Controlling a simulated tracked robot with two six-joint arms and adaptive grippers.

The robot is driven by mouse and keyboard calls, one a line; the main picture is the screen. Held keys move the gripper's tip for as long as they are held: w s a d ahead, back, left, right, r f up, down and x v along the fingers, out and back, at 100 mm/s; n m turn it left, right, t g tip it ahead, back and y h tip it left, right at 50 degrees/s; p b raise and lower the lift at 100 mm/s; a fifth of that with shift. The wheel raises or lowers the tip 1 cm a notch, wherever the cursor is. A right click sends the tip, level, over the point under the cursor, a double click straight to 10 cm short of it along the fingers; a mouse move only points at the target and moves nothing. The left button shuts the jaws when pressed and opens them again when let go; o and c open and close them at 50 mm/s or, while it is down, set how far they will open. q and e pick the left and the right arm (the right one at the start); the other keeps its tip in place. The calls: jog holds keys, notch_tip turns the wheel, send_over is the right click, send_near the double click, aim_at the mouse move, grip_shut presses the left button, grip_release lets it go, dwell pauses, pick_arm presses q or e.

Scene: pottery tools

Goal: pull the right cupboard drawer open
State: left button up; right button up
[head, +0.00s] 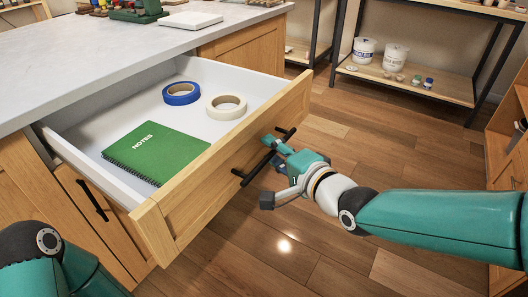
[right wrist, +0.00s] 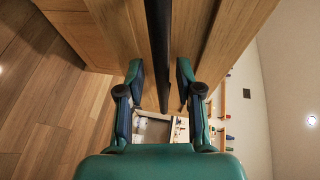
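The wooden drawer (head: 190,200) stands pulled out from the cupboard under the worktop, so its white inside shows. Its dark bar handle (head: 243,176) runs across the front panel. My right gripper (head: 275,168) is at the handle, outside the front panel. In the right wrist view the handle (right wrist: 159,50) passes between the two fingers of my right gripper (right wrist: 160,78). The fingers are apart, with a gap showing on each side of the bar, so the gripper looks open around it. My left gripper is out of view; only part of my left arm shows at the bottom left.
The drawer holds a green notebook (head: 155,150), a blue tape roll (head: 181,93) and a cream tape roll (head: 226,106). A pale worktop (head: 90,65) lies above. A shelf (head: 410,81) with white tubs stands behind. The floor right of the drawer is clear.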

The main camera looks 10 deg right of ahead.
jog(key=v, duration=1.2)
jog(key=shift+f, duration=0.1)
dwell(0.4)
